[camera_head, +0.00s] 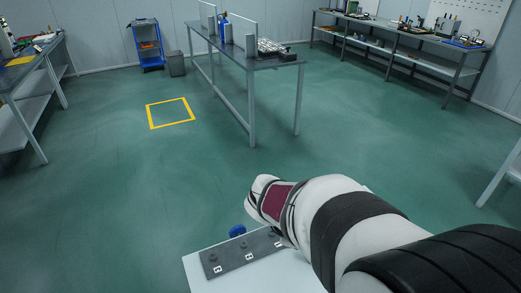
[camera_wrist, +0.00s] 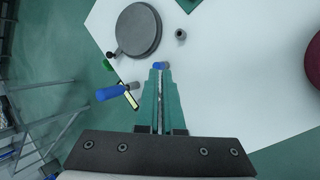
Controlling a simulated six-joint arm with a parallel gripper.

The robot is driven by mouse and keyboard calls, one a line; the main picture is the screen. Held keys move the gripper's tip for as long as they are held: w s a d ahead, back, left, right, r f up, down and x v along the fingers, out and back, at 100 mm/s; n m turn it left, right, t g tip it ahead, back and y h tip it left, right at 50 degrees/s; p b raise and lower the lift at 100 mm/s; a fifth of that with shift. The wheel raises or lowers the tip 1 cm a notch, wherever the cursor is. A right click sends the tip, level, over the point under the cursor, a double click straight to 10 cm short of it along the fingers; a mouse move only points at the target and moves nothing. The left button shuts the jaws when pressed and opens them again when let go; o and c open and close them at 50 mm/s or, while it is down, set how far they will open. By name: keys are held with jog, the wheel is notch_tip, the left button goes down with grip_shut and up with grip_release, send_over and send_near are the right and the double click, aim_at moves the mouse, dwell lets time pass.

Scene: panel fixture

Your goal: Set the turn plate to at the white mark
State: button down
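A dark grey round plate (camera_wrist: 138,29), likely the turn plate, lies on the white panel in the wrist view, with a small round grey piece at its lower left rim. I cannot make out a white mark on or beside it. My gripper (camera_wrist: 160,70) points at the panel below the plate, its two teal fingers close together. A small blue piece (camera_wrist: 160,65) shows at the fingertips; whether they hold it is unclear. In the head view my arm hides the gripper and most of the panel.
A blue-ended grey handle (camera_wrist: 106,94) stands left of my fingers. A small grey knob (camera_wrist: 180,34) is right of the plate; a dark red round part (camera_wrist: 313,60) is at the right edge. The head view shows a grey strip (camera_head: 243,252) with several knobs on the white panel (camera_head: 200,274).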

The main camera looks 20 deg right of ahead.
jog(key=w+d+f+n+t, duration=0.1)
jog(key=w+d+f+n, duration=0.3)
jog(key=f+n, duration=0.1)
jog(key=w+d+f+n, duration=0.5)
jog(key=w+d+f+n+t, duration=0.1)
jog(key=w+d+f+n, duration=0.4)
jog(key=f, duration=0.1)
jog(key=shift+t+h, duration=0.3)
jog(key=shift+h, duration=0.1)
jog(key=shift+w+d+f, duration=0.1)
jog(key=shift+w+d, duration=0.25)
jog(key=shift+d, duration=0.3)
jog(key=shift+w+d, duration=0.3)
jog(key=shift+d, duration=0.3)
jog(key=shift+w+d+f, duration=0.1)
jog(key=shift+w+d, duration=0.15)
jog(key=shift+d, duration=0.25)
jog(key=shift+d, duration=0.1)
